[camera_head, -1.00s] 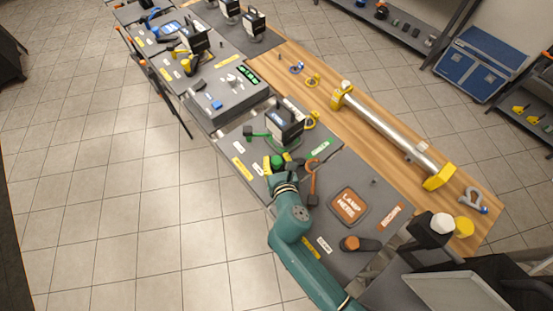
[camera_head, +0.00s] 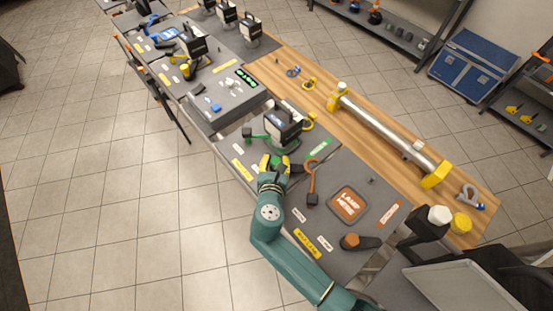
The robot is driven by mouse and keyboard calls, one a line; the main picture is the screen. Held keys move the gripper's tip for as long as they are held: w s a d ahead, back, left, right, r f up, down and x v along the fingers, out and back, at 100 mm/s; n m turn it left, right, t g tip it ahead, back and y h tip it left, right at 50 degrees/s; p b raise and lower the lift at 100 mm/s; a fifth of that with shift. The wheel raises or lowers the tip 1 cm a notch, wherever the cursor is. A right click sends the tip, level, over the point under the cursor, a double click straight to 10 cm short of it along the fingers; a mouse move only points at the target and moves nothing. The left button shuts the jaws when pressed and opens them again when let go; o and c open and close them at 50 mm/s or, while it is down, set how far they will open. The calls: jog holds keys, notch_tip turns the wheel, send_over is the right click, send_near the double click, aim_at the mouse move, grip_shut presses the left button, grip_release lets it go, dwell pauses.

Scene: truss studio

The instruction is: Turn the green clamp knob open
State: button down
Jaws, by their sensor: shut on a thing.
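My teal arm reaches up from the lower right, and my gripper (camera_head: 274,164) is at the green-marked station in the middle of the bench. It is shut on the green clamp knob, which is mostly hidden by the fingers; small green and yellow parts show there. A black box-shaped lamp (camera_head: 283,127) on a green-marked clamp stands just behind the gripper. A green lever (camera_head: 254,135) sticks out to the lamp's left. How far the knob is turned cannot be told.
An orange-handled lever (camera_head: 313,182) lies close right of my gripper. An orange "LAMP HERE" pad (camera_head: 348,203) and an orange-topped knob (camera_head: 350,241) are farther right. A silver tube (camera_head: 386,133) in yellow holders lies behind. The floor in front is clear.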

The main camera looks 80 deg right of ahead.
jog(key=shift+f, duration=0.15)
jog(key=c, duration=0.6)
grip_release()
jog(key=shift+c, duration=0.2)
jog(key=v, duration=1.2)
jog(key=shift+s, duration=0.1)
